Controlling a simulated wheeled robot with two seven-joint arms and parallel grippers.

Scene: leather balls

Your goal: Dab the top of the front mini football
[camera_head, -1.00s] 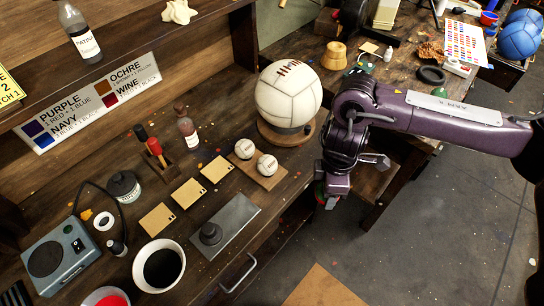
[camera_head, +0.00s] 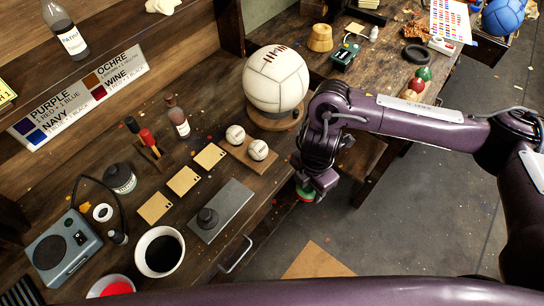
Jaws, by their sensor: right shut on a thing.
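Two small white mini footballs sit on a wooden board (camera_head: 235,150) on the bench. The front mini football (camera_head: 258,149) is the one nearer the bench edge, and the other mini football (camera_head: 235,134) is beside it to the left. My right gripper (camera_head: 311,192) is to the right of and below the front ball in the picture, apart from it. It is shut on a small green-and-red thing (camera_head: 306,194), mostly hidden by the fingers. My left gripper is out of view.
A large white ball (camera_head: 276,80) stands on a round wooden base behind the mini footballs. A rack (camera_head: 150,148) holds red and black dabbers. Cards, a grey plate (camera_head: 228,203), a black-filled bowl (camera_head: 159,252) and a bottle (camera_head: 177,118) occupy the bench.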

